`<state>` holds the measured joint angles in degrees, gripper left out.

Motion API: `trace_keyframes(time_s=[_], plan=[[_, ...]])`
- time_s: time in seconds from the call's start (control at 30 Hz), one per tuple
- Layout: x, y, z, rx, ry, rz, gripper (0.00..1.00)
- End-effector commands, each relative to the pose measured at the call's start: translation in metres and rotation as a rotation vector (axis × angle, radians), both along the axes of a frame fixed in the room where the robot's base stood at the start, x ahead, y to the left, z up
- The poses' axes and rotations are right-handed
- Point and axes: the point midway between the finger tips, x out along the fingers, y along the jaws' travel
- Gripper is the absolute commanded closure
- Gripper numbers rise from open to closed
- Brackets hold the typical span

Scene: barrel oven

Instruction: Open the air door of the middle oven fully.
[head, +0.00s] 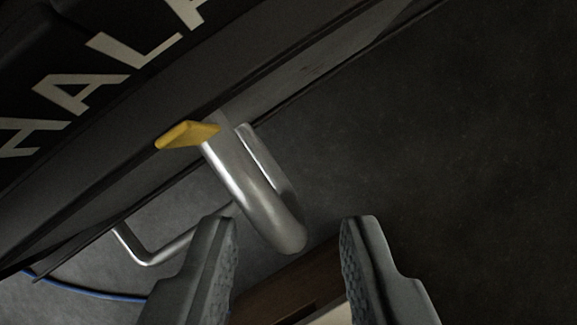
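A bent silver metal bar (250,190), shaped like a U-handle, sticks out from a dark panel edge in the head view. A yellow tab (187,134) sits at its upper left end. My gripper (290,235) is open, with its two grey fingers at the bottom of the view. The rounded end of the bar appears between the fingertips; I cannot tell its depth relative to them, and no contact shows. Whether this bar belongs to the air door, and how far any door is open, I cannot tell.
A dark body with pale lettering (95,80) fills the upper left. A thinner bent metal rod (150,258) and a blue cable (85,291) lie at the lower left. A brown wooden piece (290,285) shows between the fingers. Dark bare floor (460,150) fills the right.

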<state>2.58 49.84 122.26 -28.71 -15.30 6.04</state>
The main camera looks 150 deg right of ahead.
Motion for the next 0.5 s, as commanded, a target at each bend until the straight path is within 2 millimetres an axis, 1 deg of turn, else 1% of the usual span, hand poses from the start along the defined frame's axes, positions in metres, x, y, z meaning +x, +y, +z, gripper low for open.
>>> trace_keyframes(time_s=[0.03, 0.2, 0.33, 0.5], plan=[[0.002, 0.001, -0.007, 0.001, 0.002, -0.001, 0.68], [0.008, 0.002, -0.020, 0.000, 0.001, 0.000, 0.68], [0.009, 0.003, -0.025, 0.000, 0.001, 0.000, 0.68], [0.010, 0.003, -0.026, 0.000, 0.000, 0.000, 0.68]])
